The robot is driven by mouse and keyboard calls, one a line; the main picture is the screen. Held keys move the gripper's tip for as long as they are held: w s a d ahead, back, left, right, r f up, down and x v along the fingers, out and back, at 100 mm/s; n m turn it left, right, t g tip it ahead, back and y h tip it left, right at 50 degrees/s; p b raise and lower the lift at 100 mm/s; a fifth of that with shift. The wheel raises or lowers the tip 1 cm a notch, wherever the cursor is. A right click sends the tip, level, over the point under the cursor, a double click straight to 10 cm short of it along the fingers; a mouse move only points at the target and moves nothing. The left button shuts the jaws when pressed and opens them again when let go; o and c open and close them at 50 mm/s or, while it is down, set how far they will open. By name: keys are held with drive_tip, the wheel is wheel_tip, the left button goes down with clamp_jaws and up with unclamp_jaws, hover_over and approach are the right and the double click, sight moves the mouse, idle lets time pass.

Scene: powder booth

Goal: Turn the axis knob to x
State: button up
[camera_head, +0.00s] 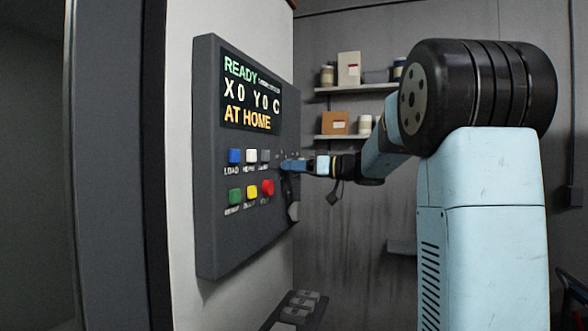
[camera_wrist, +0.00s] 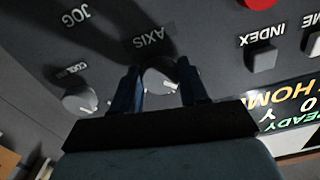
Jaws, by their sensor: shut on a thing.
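The grey axis knob (camera_wrist: 160,82) sits on the panel beside the AXIS label in the wrist view. The fingers of my gripper (camera_wrist: 161,78) stand on either side of it and are shut on it. The knob's pointer and the position marks around it cannot be made out. In the head view my gripper (camera_head: 286,165) reaches the right side of the control panel (camera_head: 208,150) and the axis knob cannot be told apart there.
The display (camera_head: 250,93) reads READY, X0 Y0 C and AT HOME. Several coloured buttons, including a red one (camera_head: 267,188), lie left of my gripper. Another round knob (camera_wrist: 80,100) is beside the fingers in the wrist view. Shelves (camera_head: 350,136) hold boxes and jars behind.

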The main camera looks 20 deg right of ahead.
drive_tip(key=shift+d+m, duration=0.2)
drive_tip(key=shift+m, duration=4.3)
drive_tip(key=o, duration=0.8)
drive_tip(key=shift+o, duration=1.3)
drive_tip(key=shift+a, duration=0.1)
drive_tip(key=v, duration=1.4)
